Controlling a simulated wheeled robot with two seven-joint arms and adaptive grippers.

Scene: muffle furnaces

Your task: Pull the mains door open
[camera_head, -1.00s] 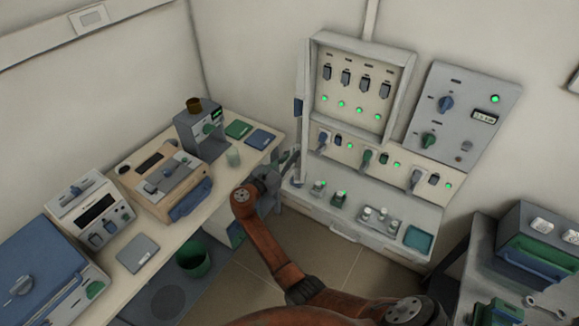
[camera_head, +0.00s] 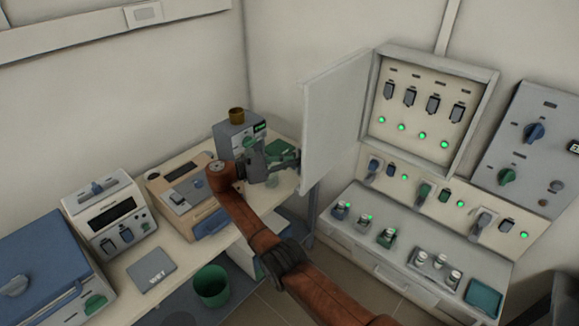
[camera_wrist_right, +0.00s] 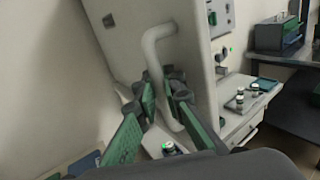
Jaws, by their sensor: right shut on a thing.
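The mains door (camera_head: 336,118) is a pale flat panel on the left side of the mains cabinet (camera_head: 484,100). It stands swung wide open to the left, and the breakers inside show. My right gripper (camera_head: 292,162) is at the door's lower left edge. In the right wrist view, the door (camera_wrist_right: 135,30) carries a pale bent bar handle (camera_wrist_right: 158,42). The green-padded fingers of my right gripper (camera_wrist_right: 166,80) are shut around the lower part of this handle. The handle is hidden in the head view. My left gripper is not in view.
A bench on the left holds a grey device (camera_head: 233,136) with a brown cup (camera_head: 236,115), close behind my right gripper. Small vials stand on the ledge (camera_head: 400,262) below the cabinet. A green bin (camera_head: 211,286) stands under the bench.

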